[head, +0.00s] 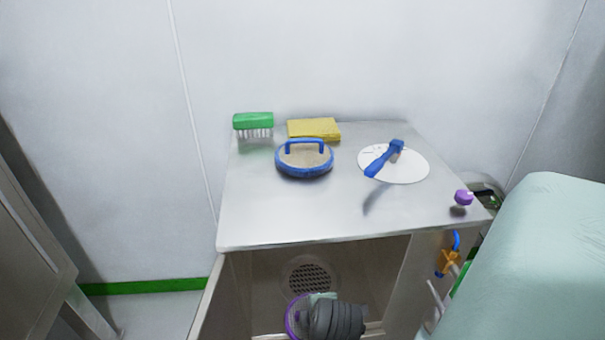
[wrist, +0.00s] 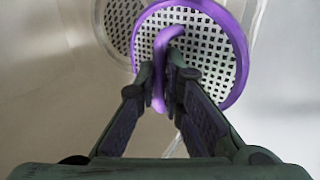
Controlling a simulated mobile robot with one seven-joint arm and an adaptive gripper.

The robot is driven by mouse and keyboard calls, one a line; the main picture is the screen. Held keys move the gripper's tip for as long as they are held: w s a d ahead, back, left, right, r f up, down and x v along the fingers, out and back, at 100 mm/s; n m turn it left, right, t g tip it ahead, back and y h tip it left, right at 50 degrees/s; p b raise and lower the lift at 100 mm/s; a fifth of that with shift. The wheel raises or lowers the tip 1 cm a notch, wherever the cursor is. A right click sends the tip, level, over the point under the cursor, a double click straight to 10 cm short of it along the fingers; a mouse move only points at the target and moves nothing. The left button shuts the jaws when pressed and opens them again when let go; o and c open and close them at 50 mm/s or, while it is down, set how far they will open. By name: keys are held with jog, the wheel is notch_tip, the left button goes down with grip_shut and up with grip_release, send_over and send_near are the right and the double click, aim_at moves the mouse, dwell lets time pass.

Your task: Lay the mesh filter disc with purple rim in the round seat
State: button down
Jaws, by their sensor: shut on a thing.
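The mesh filter disc with purple rim (wrist: 213,47) is in my gripper (wrist: 167,75), which is shut on the disc's purple handle (wrist: 160,65) in the wrist view. In the head view the disc's purple rim (head: 291,318) shows at the bottom, mostly hidden by my gripper (head: 318,300) and wrist. The round seat (head: 310,277) with a perforated floor is inside the open cabinet, beyond the disc. In the wrist view the round seat (wrist: 118,22) is partly covered by the disc, which is off to its right. Contact between them cannot be told.
On the steel cabinet top (head: 300,220) are a blue-rimmed disc with a handle (head: 304,160), a green brush (head: 253,121), a yellow sponge (head: 313,129), a white round plate (head: 408,169) with a blue tool (head: 384,160), and a purple knob (head: 463,198). Cabinet walls flank the opening.

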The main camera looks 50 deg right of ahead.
jog(key=shift+w+d+f+p, duration=0.4)
jog(key=shift+w+d+f, duration=0.4)
jog(key=shift+w+d, duration=1.05)
jog(key=shift+w+d+f+p, duration=0.35)
jog(key=shift+w+d+f, duration=0.5)
jog(key=shift+w+d, duration=0.95)
jog(key=shift+w+d+f+p, duration=0.4)
jog(key=shift+w+d+f, duration=0.4)
jog(key=shift+w+d, duration=1.05)
jog(key=shift+f, duration=0.3)
jog(key=c, duration=1.7)
grip_release()
